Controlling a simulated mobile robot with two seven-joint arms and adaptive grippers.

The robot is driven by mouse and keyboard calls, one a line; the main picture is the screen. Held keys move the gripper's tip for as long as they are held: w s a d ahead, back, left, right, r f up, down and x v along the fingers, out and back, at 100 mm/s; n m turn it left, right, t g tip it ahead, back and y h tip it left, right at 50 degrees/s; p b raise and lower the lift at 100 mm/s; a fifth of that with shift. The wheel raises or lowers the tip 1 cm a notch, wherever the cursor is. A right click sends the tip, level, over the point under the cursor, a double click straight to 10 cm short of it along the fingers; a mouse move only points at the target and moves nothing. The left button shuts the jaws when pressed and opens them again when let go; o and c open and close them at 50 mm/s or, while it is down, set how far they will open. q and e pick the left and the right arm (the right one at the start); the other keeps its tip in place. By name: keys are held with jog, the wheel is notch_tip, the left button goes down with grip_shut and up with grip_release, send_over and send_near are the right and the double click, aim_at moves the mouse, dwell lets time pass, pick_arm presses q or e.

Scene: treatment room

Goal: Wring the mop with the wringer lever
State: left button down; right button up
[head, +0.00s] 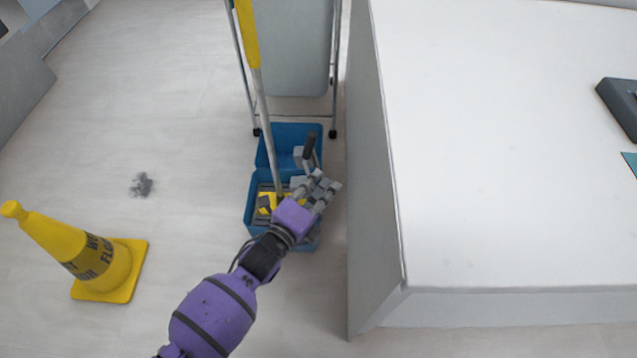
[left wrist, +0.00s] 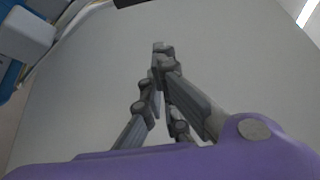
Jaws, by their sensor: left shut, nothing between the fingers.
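The blue mop bucket (head: 290,133) stands on the floor beside the white counter. The mop (head: 262,100) stands upright in it, with a yellow upper handle and a grey lower pole; its lower end is partly hidden. The wringer lever (head: 309,146), with a dark grip, sticks up at the bucket's right side. My left gripper (head: 328,185) is over the bucket's right edge, just below the lever in the picture. Its fingers are shut and empty in the left wrist view (left wrist: 161,50). I cannot tell whether it touches the lever. My right gripper is out of view.
A white counter (head: 490,150) fills the right side, close to the bucket. A yellow wet floor cone (head: 85,252) stands at left, and a dark smudge (head: 142,185) marks the floor. A wheeled metal frame with a grey panel (head: 290,45) is behind the bucket. Floor left is mostly clear.

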pick_arm(q)
jog(key=r+b+x, duration=0.1)
jog(key=b+x, duration=0.1)
jog(key=x, duration=0.6)
jog(key=a, duration=0.4)
jog(key=shift+a+f+p, duration=0.1)
jog(key=shift+a+p, duration=0.05)
jog(key=shift+p, duration=0.25)
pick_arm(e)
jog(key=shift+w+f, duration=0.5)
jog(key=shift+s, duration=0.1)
